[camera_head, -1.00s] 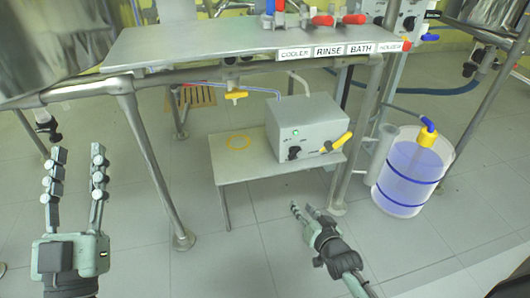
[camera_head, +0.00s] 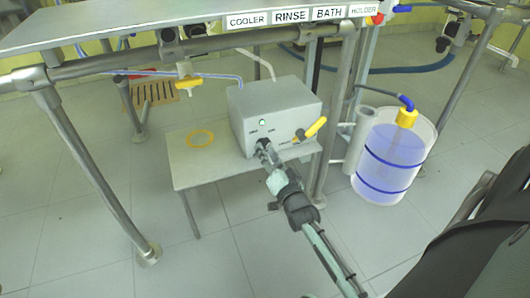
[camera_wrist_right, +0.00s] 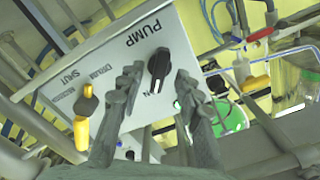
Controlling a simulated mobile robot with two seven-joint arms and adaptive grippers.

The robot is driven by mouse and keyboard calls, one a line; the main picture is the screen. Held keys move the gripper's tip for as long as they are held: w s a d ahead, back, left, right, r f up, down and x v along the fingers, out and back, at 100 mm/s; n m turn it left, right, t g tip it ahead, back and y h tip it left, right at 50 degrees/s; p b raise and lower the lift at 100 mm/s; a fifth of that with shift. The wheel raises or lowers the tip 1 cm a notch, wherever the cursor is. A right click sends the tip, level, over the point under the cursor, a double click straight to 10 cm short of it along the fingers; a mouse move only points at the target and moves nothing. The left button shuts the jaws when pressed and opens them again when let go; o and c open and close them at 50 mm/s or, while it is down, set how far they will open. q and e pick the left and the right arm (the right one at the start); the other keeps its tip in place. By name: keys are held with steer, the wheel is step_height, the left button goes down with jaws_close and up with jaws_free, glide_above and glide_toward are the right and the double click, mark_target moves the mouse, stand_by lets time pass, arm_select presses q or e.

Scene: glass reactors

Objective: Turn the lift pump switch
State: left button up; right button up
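The pump box (camera_head: 275,108) is a light grey box on a low table, with a small lit green lamp (camera_head: 262,122) on its front. In the right wrist view, its panel (camera_wrist_right: 125,50) reads PUMP, and the black switch knob (camera_wrist_right: 158,60) sits near that label. My right gripper (camera_head: 263,149) is at the lower front of the box and largely hides the knob in the head view. In the wrist view its fingers (camera_wrist_right: 158,76) are apart, one on each side of the knob; contact cannot be told. My left gripper is out of view.
A yellow-handled valve (camera_head: 316,127) sticks out from the box's right front. The low table (camera_head: 200,165) stands under a metal-legged bench (camera_head: 150,42). A clear container (camera_head: 390,160) with blue bands stands to the right. Floor is open in front.

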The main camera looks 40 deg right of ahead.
steer(key=shift+x, duration=0.95)
steer(key=shift+s, duration=0.1)
jaws_close()
